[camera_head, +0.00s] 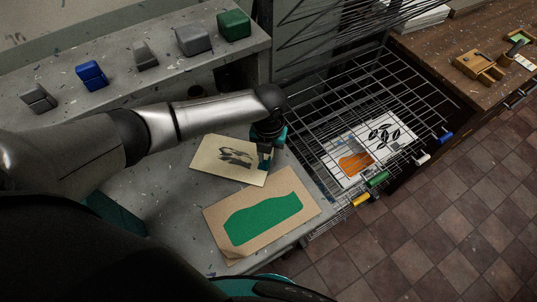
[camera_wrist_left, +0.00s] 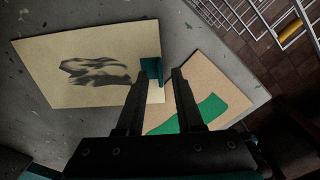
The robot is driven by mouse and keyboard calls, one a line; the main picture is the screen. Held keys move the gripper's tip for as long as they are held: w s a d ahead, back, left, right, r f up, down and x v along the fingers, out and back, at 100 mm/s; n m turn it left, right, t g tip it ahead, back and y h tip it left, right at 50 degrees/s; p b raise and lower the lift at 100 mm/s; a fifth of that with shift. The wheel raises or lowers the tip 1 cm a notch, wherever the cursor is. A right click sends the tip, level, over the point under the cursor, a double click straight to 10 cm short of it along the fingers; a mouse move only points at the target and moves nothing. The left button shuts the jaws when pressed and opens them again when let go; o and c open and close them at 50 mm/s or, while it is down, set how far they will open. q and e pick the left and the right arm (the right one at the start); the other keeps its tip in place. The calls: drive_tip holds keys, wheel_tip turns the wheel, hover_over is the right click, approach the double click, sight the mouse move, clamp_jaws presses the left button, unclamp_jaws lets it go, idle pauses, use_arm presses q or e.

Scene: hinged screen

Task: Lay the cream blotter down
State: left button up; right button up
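The cream blotter (camera_head: 215,163), a cream sheet with dark grey smears, lies on the grey bench. It fills the upper left of the left wrist view (camera_wrist_left: 45,75). A small teal tab (camera_wrist_left: 151,66) stands at its right edge; it also shows in the head view (camera_head: 264,165). My left gripper (camera_head: 266,150) is over that edge, pointing down. In the left wrist view its fingers (camera_wrist_left: 159,78) are apart, with the tab between them, nearer the left finger. I cannot tell whether they touch it. My right gripper is not in view.
A tan sheet with a green shape (camera_head: 263,218) lies in front of the blotter. A wire rack (camera_head: 345,105) with coloured tabs is to the right, over printed sheets (camera_head: 385,135). Several coloured blocks (camera_head: 193,40) stand on the back ledge. A wooden counter (camera_head: 440,45) is far right.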

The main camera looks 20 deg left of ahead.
use_arm(q)
wheel_tip(320, 180, up, 6)
drive_tip(key=p, duration=0.5)
drive_tip(key=shift+f, duration=0.15)
